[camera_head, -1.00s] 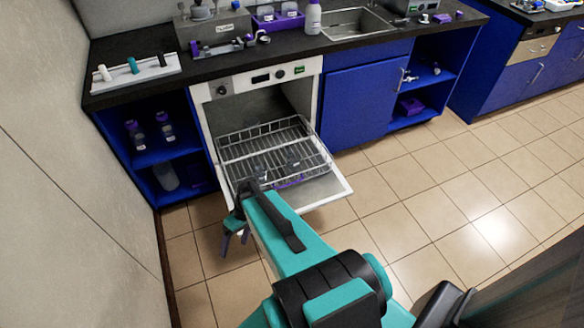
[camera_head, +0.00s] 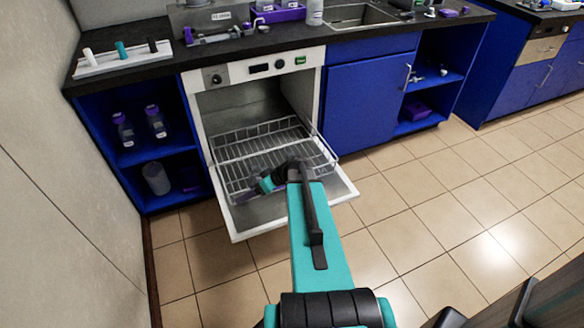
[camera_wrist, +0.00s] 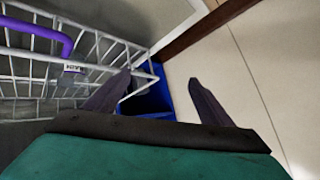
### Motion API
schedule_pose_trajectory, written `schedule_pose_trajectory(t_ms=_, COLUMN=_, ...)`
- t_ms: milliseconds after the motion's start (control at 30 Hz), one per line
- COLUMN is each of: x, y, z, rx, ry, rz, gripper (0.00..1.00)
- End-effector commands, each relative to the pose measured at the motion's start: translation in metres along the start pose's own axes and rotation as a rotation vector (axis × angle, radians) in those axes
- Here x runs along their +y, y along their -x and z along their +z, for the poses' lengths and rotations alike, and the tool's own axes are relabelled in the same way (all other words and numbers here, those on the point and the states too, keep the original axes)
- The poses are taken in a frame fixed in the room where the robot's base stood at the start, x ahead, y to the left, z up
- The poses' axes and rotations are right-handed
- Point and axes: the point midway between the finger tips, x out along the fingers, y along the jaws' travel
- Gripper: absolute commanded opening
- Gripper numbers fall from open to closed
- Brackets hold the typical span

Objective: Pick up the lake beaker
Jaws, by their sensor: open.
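In the wrist view a purple curved band (camera_wrist: 52,38) with a small white label (camera_wrist: 73,68) shows at the upper left, over the wire rack. It looks like part of a beaker, but the glass is hard to make out and I cannot read the label surely. My gripper (camera_wrist: 160,82) is open and empty, with the purple band to the left of its fingers. In the head view my gripper (camera_head: 246,194) is low over the front left of the pulled-out rack (camera_head: 240,147). No beaker is clearly visible there; my arm covers part of the rack.
The washer's open door (camera_head: 342,192) lies flat under the rack. A blue shelf unit (camera_head: 125,183) with purple-capped bottles (camera_head: 156,122) stands left of it. A closed blue cabinet (camera_head: 362,105) stands right. The tiled floor (camera_head: 430,210) at the right is clear.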

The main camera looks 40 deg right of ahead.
Motion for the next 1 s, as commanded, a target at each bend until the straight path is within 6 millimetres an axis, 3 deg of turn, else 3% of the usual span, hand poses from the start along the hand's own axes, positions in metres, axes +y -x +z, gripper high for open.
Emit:
schedule_pose_trajectory(t_ms=100, x=0.027, y=0.006, z=0.003, rx=0.051, ry=0.016, rz=0.032, gripper=0.75)
schedule_pose_trajectory(t_ms=567, x=0.115, y=0.054, z=0.011, rx=0.217, ry=0.061, rz=0.164, gripper=0.75)
schedule_pose_trajectory(t_ms=1000, x=0.207, y=0.128, z=0.047, rx=0.369, ry=0.087, rz=0.343, gripper=0.75)
